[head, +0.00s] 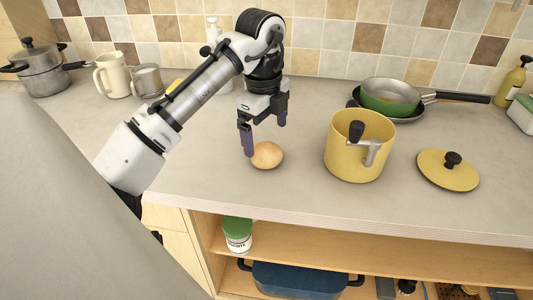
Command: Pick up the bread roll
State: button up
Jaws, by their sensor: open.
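The bread roll (268,156) is round and golden tan. In the head view it lies on the grey countertop, left of the yellow pot. My gripper (264,136) points down above and around the back of the roll, with its fingers spread apart. The left finger overlaps the roll's left edge in the picture, and the right finger is behind and to the right, higher up. Nothing is between the fingers that I can see held. I cannot tell whether the left finger touches the roll.
A yellow pot (345,165) with a ladle-like handle stands right of the roll. Its lid (449,174) lies farther right. Green and black pans (391,97) are behind. A cream mug (112,75) and a steel pot (40,72) stand at left. The counter's front edge (330,223) is close; the counter before the roll is clear.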

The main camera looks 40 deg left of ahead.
aim_at(266, 146)
notch_tip(266, 146, down, 5)
jog(key=shift+f+p, duration=0.2)
jog(key=shift+p, duration=0.2)
jog(key=c, duration=1.1)
jog(key=shift+r, duration=0.2)
